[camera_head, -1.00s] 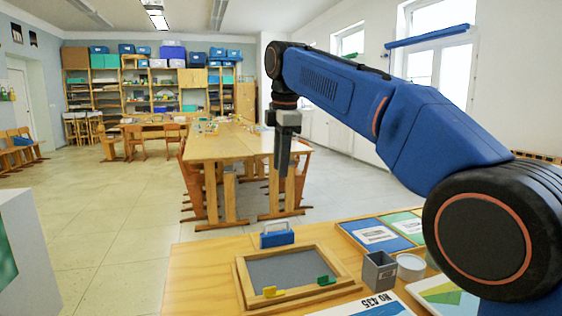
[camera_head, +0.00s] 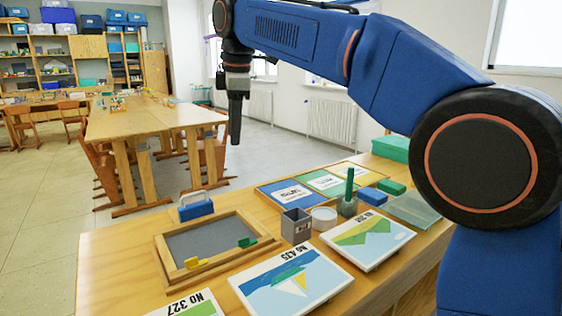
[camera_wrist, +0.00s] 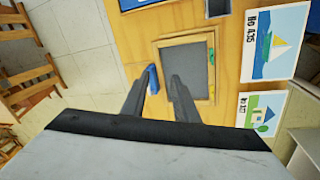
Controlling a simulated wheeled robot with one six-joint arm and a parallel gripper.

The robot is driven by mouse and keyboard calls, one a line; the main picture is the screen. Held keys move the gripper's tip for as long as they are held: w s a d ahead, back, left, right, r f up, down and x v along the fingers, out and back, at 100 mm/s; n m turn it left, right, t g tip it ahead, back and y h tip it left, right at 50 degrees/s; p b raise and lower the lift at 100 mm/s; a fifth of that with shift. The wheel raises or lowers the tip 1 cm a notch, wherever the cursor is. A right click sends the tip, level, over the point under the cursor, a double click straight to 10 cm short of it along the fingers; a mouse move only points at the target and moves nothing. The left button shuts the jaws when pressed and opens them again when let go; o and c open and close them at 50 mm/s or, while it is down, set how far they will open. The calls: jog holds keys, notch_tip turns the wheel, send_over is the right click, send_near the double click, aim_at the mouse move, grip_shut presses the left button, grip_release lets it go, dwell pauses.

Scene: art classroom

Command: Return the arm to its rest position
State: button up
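My gripper hangs pointing down at the upper middle of the head view (camera_head: 236,122), in the air beyond and above the wooden table (camera_head: 120,260). In the wrist view its two fingers (camera_wrist: 162,78) stand apart with nothing held between them. My blue arm is raised and bent, reaching from the right side of the head view to the left. A blue block with a light handle (camera_head: 195,207) stands on the table, below and left of the gripper in the head view. It also shows behind the fingers in the wrist view (camera_wrist: 152,80).
A wood-framed grey board (camera_head: 205,242) holds small yellow and green pieces. Around it are a grey cup (camera_head: 296,226), a white round container (camera_head: 324,218) and picture cards (camera_head: 290,280). A long table (camera_head: 140,122) with chairs stands behind. Floor at left is clear.

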jog(key=s+d+f+m, duration=0.3)
jog(key=s+d+m, duration=0.1)
jog(key=d, duration=0.5)
jog(key=s+d+f+m+t, duration=0.1)
jog(key=s+d+f+m, duration=0.2)
jog(key=d, duration=0.6)
jog(key=s+d+f+m, duration=0.3)
jog(key=s+d+m, duration=0.1)
jog(key=d, duration=0.5)
jog(key=s+d+f+m, duration=0.5)
jog(key=s+d+f, duration=0.2)
jog(key=s+f, duration=0.2)
jog(key=s+d+f+m+t+h, duration=0.1)
jog(key=s+d+f+m, duration=0.4)
jog(key=s+f, duration=0.5)
notch_tip(320, 180, down, 4)
jog(key=shift+s+d+r+t, duration=0.2)
jog(key=shift+s+d+t, duration=0.1)
jog(key=shift+d, duration=0.95)
